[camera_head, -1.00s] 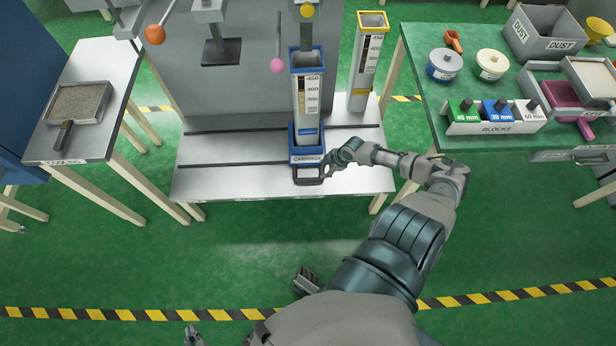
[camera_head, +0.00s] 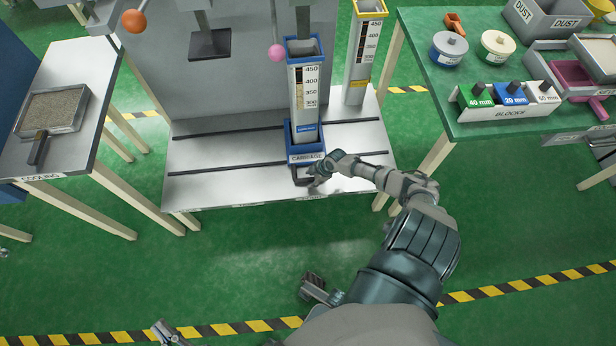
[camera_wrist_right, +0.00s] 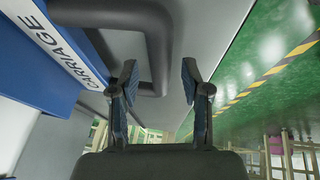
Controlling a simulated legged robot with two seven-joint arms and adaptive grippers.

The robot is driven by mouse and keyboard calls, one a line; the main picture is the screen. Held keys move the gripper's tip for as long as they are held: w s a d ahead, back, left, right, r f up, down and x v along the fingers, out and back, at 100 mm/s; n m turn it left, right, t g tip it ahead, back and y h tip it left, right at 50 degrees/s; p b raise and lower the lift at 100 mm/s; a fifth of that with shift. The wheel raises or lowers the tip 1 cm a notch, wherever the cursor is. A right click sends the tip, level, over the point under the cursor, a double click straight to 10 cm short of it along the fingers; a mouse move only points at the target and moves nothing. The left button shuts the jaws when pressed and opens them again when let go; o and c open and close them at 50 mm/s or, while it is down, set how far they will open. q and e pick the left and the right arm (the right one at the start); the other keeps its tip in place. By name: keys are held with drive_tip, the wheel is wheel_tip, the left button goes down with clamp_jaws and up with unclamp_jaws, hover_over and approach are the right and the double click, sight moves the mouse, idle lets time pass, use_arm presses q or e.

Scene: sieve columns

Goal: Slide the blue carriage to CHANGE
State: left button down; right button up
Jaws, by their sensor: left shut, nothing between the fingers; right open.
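The blue carriage (camera_head: 306,152) with a CARRIAGE label stands on the metal bench toward its right half and holds a tall scaled column (camera_head: 305,95). Its dark loop handle (camera_head: 301,175) sticks out at the front and also shows in the right wrist view (camera_wrist_right: 159,48). My right gripper (camera_head: 316,175) is at the handle's right end. In the wrist view the gripper (camera_wrist_right: 159,75) is open, with the handle's bar lined up between its fingertips; contact is not clear. My left gripper (camera_head: 165,335) is partly visible low at the bottom edge, away from the carriage. No CHANGE marking is readable.
Dark rails (camera_head: 225,170) run across the metal bench (camera_head: 220,188), clear to the left of the carriage. A yellow-rimmed column (camera_head: 362,60) stands behind right. A pink ball (camera_head: 276,52) hangs near the blue column. A green table (camera_head: 430,85) is at right, a tray table (camera_head: 75,120) at left.

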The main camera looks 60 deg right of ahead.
use_arm(q)
drive_tip(key=shift+s+r, duration=0.1)
drive_tip(key=shift+r, duration=0.15)
use_arm(e)
drive_tip(key=shift+w+f, duration=0.1)
clamp_jaws()
use_arm(q)
drive_tip(key=shift+f, duration=0.1)
use_arm(e)
drive_tip(key=shift+d, duration=0.1)
